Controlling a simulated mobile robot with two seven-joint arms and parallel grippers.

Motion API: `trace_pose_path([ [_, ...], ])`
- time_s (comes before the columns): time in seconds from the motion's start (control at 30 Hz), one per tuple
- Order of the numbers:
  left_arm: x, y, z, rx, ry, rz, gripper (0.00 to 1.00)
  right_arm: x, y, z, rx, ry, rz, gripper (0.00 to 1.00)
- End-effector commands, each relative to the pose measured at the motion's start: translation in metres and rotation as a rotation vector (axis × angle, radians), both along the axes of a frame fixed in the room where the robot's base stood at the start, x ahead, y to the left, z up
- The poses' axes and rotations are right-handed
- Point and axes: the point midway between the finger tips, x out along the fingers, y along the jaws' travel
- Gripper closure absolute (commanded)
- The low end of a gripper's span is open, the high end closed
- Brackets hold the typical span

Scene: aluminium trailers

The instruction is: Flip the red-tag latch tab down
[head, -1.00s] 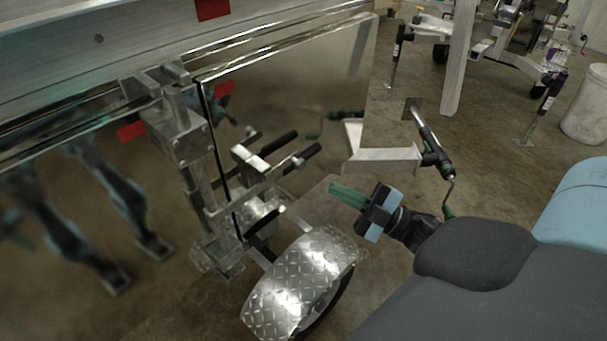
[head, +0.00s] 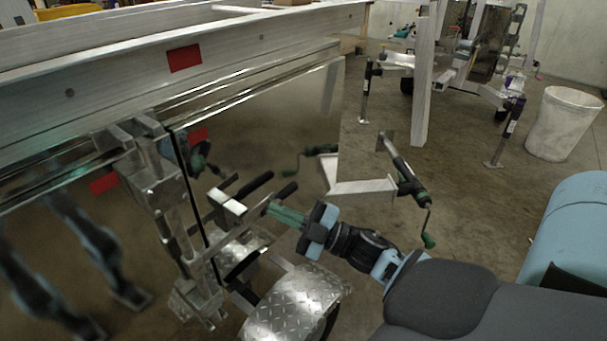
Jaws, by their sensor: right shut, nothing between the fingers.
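A red tag (head: 185,57) sits on the side rail of the aluminium trailer (head: 300,35). Two more red patches show lower on the shiny panel, at least partly as reflections. A metal latch assembly (head: 150,180) stands at the panel's edge, with two black-gripped bars (head: 256,184) sticking out to the right. Which part is the latch tab, I cannot tell for sure. My right gripper (head: 272,211), with green fingers, is shut and empty. It points left, close below and right of the black grips; contact cannot be made out. My left gripper is not in view.
A diamond-plate fender (head: 297,303) lies below my right gripper. A trailer jack with a crank (head: 405,178) stands right of it. A white bin (head: 565,122) and another trailer stand at the back right. Open floor lies between.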

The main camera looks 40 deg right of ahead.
Motion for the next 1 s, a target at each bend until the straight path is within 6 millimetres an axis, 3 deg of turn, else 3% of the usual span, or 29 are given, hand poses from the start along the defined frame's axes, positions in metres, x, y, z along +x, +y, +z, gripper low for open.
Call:
trace_pose_path([
  [0.07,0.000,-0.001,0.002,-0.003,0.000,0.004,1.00,0.013,0.007,0.006,0.001,-0.003,0.000,1.00],
  [0.3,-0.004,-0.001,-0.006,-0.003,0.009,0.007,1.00,0.020,-0.016,-0.017,0.000,0.003,-0.001,1.00],
  [1.0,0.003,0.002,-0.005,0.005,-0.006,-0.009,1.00,0.022,-0.023,-0.024,0.023,0.004,-0.001,1.00],
])
